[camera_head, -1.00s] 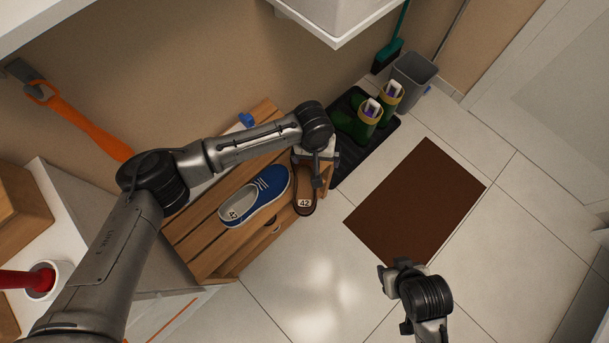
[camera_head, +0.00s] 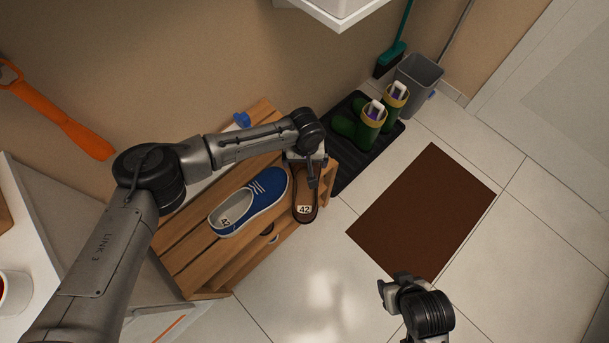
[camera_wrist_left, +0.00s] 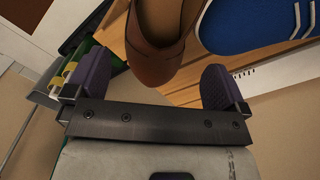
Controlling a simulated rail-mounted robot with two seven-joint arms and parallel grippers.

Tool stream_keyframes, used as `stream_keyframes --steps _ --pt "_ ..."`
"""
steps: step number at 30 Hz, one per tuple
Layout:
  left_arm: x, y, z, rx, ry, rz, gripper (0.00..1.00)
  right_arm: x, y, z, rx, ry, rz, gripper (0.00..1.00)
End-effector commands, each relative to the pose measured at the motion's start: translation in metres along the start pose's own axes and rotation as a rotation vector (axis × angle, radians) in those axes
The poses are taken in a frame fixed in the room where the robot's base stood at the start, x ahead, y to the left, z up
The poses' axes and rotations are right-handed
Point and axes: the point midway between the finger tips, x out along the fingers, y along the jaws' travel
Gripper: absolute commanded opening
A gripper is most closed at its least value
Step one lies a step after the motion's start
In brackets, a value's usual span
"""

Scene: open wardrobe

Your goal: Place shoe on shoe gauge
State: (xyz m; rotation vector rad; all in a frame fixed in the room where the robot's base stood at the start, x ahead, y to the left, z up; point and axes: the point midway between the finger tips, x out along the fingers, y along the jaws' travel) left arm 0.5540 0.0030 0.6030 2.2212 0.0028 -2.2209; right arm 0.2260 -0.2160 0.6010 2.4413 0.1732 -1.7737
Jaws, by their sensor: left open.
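My left gripper (camera_head: 312,172) is over the brown shoe's far end. In the left wrist view, its purple-padded fingers (camera_wrist_left: 157,80) are open, with the end of the brown shoe (camera_wrist_left: 158,45) between them and no clear grip. A white strip with ruler-like marks (camera_wrist_left: 275,76), probably the shoe gauge, shows behind the blue shoe; my arm mostly hides it in the head view. My right gripper (camera_head: 385,290) is low at the front, its opening unclear.
The wooden rack (camera_head: 185,262) stands against the wall. Green boots (camera_head: 370,122) stand on a black tray (camera_head: 352,172) beside it, near a grey bin (camera_head: 417,78). A brown mat (camera_head: 422,215) lies on the open tiled floor. An orange shoehorn-like tool (camera_head: 70,130) hangs at left.

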Motion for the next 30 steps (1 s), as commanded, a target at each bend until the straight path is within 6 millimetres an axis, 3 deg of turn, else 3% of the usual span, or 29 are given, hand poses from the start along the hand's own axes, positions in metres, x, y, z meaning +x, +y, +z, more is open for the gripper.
stream_keyframes --steps 16,27,30 --pt "0.05 0.001 -0.001 0.0 0.0 0.0 1.0 0.039 0.001 0.013 -0.008 -0.003 0.006 0.57" --pt "0.053 0.001 -0.002 0.0 0.0 0.0 1.0 0.04 0.002 0.014 -0.01 -0.003 0.007 0.57" --pt "0.053 0.001 -0.002 -0.001 0.0 0.0 0.9 0.04 0.001 0.014 -0.008 -0.003 0.006 0.57"
